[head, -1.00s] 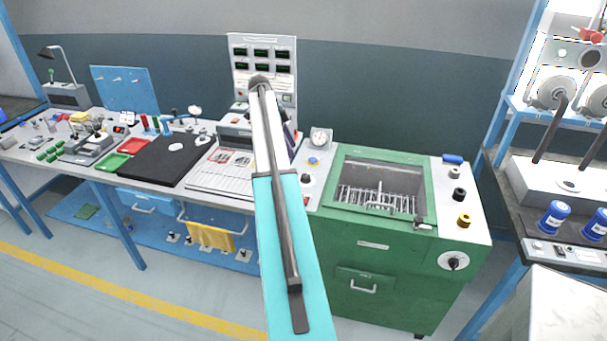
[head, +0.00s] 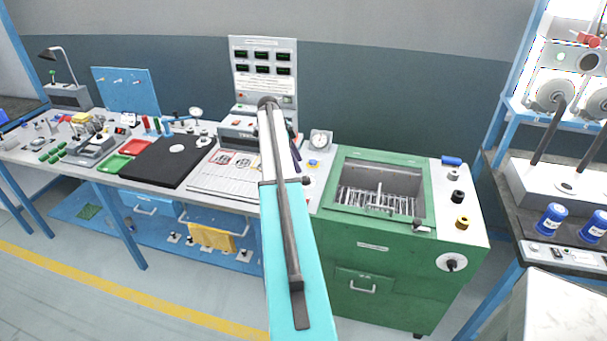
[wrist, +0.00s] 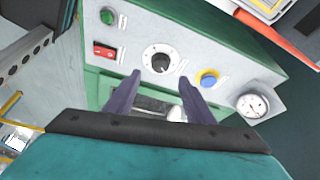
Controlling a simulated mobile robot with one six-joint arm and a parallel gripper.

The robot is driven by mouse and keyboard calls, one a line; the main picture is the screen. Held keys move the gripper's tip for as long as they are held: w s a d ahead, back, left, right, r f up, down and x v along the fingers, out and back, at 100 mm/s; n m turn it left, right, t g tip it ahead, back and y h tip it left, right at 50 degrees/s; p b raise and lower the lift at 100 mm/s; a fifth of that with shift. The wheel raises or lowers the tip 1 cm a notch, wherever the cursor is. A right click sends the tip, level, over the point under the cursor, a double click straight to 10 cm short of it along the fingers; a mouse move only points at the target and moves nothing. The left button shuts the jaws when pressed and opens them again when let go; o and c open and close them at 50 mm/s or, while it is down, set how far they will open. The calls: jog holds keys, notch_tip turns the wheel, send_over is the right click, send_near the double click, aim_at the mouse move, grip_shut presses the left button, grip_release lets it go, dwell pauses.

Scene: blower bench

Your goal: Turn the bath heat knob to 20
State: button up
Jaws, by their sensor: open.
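A black knob with a white pointer on a round white dial (wrist: 160,58) sits on the pale control strip of the green bath cabinet in the wrist view. The dial's numbers are too small to read. My gripper (wrist: 159,77) is open and empty; its two dark purple fingers stand apart, one on either side below the dial in the picture. I cannot tell whether they touch the panel. In the head view my arm mostly hides the gripper. Another black dial knob (head: 452,262) is on the cabinet's front right; labels are unreadable.
Near the dial are a green button (wrist: 108,16), a red switch (wrist: 104,51), a blue button with a yellow collar (wrist: 208,78) and a round gauge (wrist: 252,104). The open bath basin (head: 378,190) lies right of my arm.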

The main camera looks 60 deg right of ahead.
aim_at(306, 178)
jog(key=shift+p+x, duration=1.25)
jog(key=shift+x, duration=2.6)
jog(key=c, duration=1)
jog(key=shift+a, duration=0.2)
jog(key=shift+c, duration=0.3)
jog(key=shift+d, duration=0.1)
